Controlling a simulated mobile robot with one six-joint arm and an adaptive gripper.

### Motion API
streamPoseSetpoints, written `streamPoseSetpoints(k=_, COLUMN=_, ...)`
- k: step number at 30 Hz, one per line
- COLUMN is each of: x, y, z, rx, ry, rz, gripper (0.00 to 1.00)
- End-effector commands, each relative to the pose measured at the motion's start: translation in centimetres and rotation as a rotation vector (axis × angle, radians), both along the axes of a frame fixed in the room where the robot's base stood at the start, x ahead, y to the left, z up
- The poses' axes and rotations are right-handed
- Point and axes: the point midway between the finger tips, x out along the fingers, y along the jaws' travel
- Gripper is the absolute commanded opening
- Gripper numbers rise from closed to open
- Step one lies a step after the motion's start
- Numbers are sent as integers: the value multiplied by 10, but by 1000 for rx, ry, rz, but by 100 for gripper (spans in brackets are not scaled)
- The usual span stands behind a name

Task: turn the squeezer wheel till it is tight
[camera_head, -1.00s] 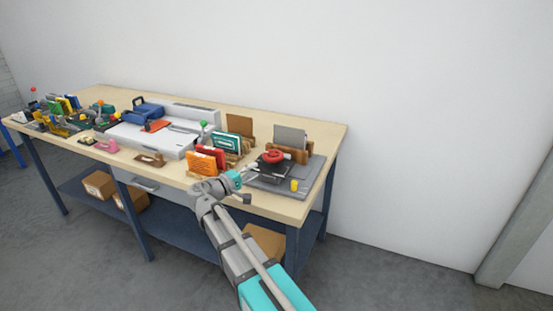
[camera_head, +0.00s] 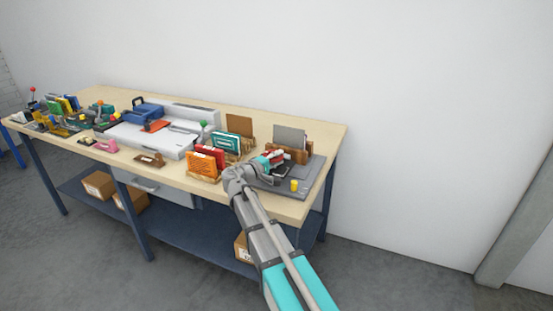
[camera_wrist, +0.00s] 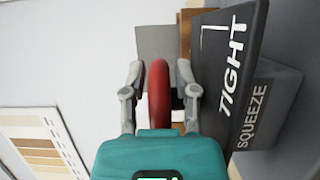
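The squeezer's red wheel (camera_wrist: 158,95) stands edge-on between the two fingers of my gripper (camera_wrist: 160,88) in the wrist view. The fingers are open around it, with narrow gaps showing at its sides. Beside the wheel is the squeezer's dark plate (camera_wrist: 232,75), marked "TIGHT" with a white line, and a grey block (camera_wrist: 270,105) marked "SQUEEZE". In the head view my gripper (camera_head: 268,161) is at the squeezer on the right end of the bench and partly hides the red wheel (camera_head: 278,154).
A yellow knob (camera_head: 294,186) stands on the grey base board (camera_head: 313,178) near the squeezer. Orange and red book-like pieces (camera_head: 202,164) are in a rack to the left. A grey sheet in a wooden holder (camera_head: 289,137) stands behind. The wall is beyond the bench.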

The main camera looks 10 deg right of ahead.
Motion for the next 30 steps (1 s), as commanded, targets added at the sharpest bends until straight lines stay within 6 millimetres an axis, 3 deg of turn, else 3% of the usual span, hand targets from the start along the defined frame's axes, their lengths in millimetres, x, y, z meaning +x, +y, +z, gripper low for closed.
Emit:
streamPoseSetpoints(k=10, x=1, y=-2, z=0, rx=0, ry=0, rz=1, gripper=39)
streamPoseSetpoints(k=17, x=1, y=-2, z=0, rx=0, ry=0, rz=0, gripper=0)
streamPoseSetpoints(k=20, x=1, y=-2, z=0, rx=0, ry=0, rz=0, gripper=0)
streamPoseSetpoints(k=21, x=2, y=7, z=0, rx=0, ry=0, rz=1, gripper=0)
streamPoseSetpoints(k=30, x=2, y=0, z=0, rx=0, ry=0, rz=-29, gripper=0)
